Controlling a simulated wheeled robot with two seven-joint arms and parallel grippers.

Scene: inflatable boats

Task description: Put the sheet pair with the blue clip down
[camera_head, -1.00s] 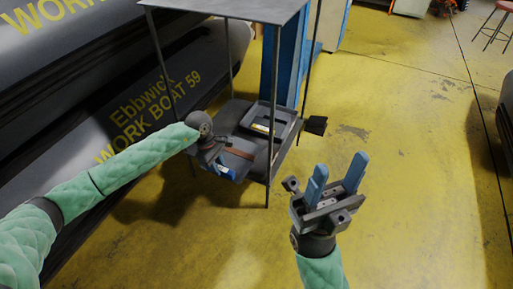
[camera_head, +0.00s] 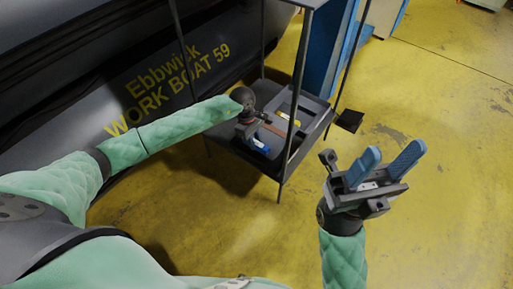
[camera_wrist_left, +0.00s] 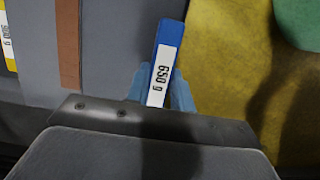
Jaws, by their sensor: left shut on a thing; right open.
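The blue clip (camera_wrist_left: 165,60) has a white label reading 650 g. In the left wrist view it stands between the light blue fingers of my left gripper (camera_wrist_left: 160,88), which is shut on it. In the head view the blue clip (camera_head: 257,146) is at the lower shelf (camera_head: 262,163) of a metal stand, below my left gripper (camera_head: 250,138). I cannot make out the sheet pair's edges or tell whether it touches the shelf. My right gripper (camera_head: 388,158) is open and empty, right of the stand above the floor.
A brown strip (camera_wrist_left: 69,45) and a yellow piece with a white label (camera_wrist_left: 8,40) lie left of the clip. A grey tray (camera_head: 306,106) is at the shelf's back. Thin posts (camera_head: 297,85) rise around the shelf. A boat (camera_head: 110,90) lies behind; yellow floor is free at right.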

